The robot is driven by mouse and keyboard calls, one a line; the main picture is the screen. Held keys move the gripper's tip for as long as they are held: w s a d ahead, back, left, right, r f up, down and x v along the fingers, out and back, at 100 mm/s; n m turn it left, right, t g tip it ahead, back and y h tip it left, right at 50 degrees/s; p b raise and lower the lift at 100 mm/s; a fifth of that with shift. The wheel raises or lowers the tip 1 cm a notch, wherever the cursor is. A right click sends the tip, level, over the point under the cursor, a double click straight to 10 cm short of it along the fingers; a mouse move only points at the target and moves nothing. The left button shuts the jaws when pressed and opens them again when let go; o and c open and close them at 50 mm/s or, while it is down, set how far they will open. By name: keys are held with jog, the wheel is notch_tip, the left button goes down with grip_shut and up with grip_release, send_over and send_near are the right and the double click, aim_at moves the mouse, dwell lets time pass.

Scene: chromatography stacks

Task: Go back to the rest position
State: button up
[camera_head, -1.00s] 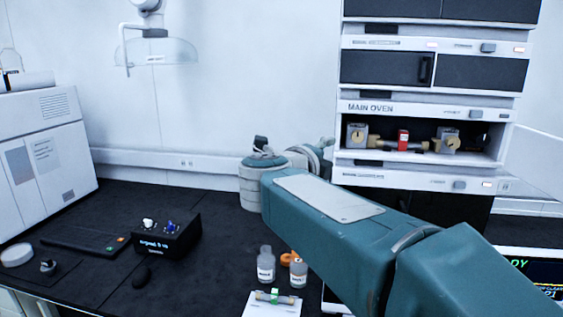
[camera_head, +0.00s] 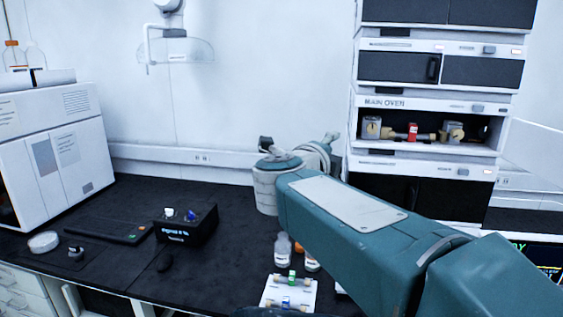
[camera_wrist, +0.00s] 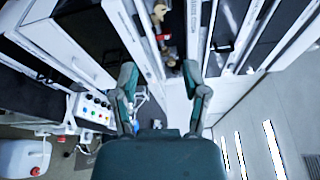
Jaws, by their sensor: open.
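My gripper (camera_wrist: 160,74) shows in the wrist view with its two fingers spread apart and nothing between them. My teal arm reaches across the head view, and the gripper itself is mostly hidden beyond it. In the head view the main oven (camera_head: 420,105) is open at the right, with a red-labelled column (camera_head: 412,132) between two brass-coloured fittings inside. My arm is left of and in front of the oven. The column and fittings also show in the wrist view (camera_wrist: 163,38), beyond the fingers.
A white pad (camera_head: 273,299) with green- and blue-marked columns lies at the bench's front, beside small bottles (camera_head: 282,250) partly behind my arm. A black box (camera_head: 187,224) and a white instrument (camera_head: 55,165) stand left.

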jog(key=s+a+f+n+y, duration=0.1)
jog(key=s+f+n+y, duration=0.2)
jog(key=s+n+y, duration=0.5)
jog(key=s+a+f+n+y, duration=0.1)
jog(key=s+f+n+y, duration=0.2)
jog(key=n, duration=0.8)
jog(key=s+d+f+n+g+h, duration=0.1)
jog(key=s+d+f+n+g, duration=0.2)
jog(key=s+f, duration=0.5)
jog(key=s+d+f+n+g+h, duration=0.1)
jog(key=s+d+f+n+g, duration=0.2)
jog(key=s+d+f+g, duration=0.3)
jog(key=s+f, duration=0.3)
jog(key=f, duration=0.2)
jog(key=shift+s+f+g, duration=0.2)
jog(key=shift+g, duration=0.2)
jog(key=shift+a, duration=0.1)
